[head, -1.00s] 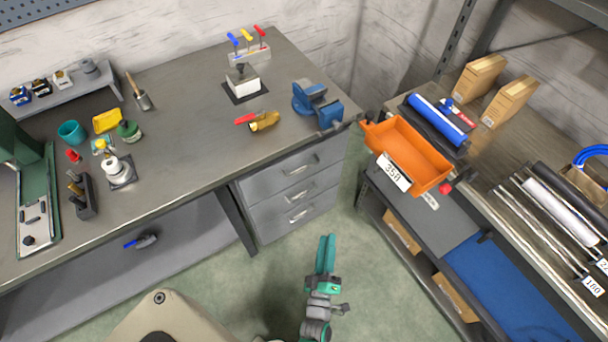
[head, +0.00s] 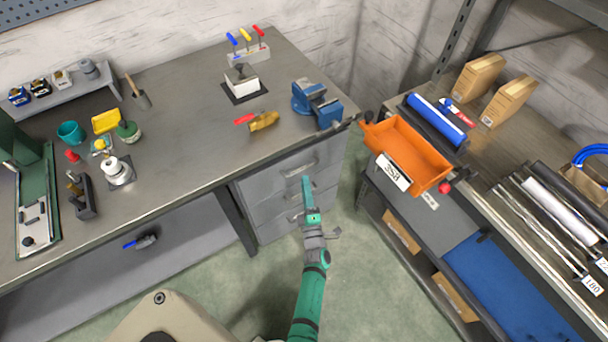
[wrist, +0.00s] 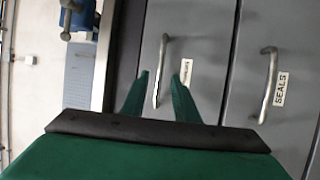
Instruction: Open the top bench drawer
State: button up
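The top bench drawer (head: 272,180) is grey and closed, just under the bench top, with a metal bar handle (head: 299,167). In the wrist view my gripper (wrist: 161,78) is open, one finger on each side of the handle. Contact cannot be told.
A lower drawer labelled SEALS (wrist: 300,70) lies beside the top one in the wrist view. The bench top (head: 200,150) overhangs above, with a blue vise (head: 317,103) at its corner. A shelf unit with an orange bin (head: 410,150) stands to the right. Floor (head: 215,268) is open in front.

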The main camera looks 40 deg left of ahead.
jog(key=x, duration=0.4)
jog(key=shift+w+a, duration=0.25)
jog(key=shift+d, duration=0.1)
grip_shut()
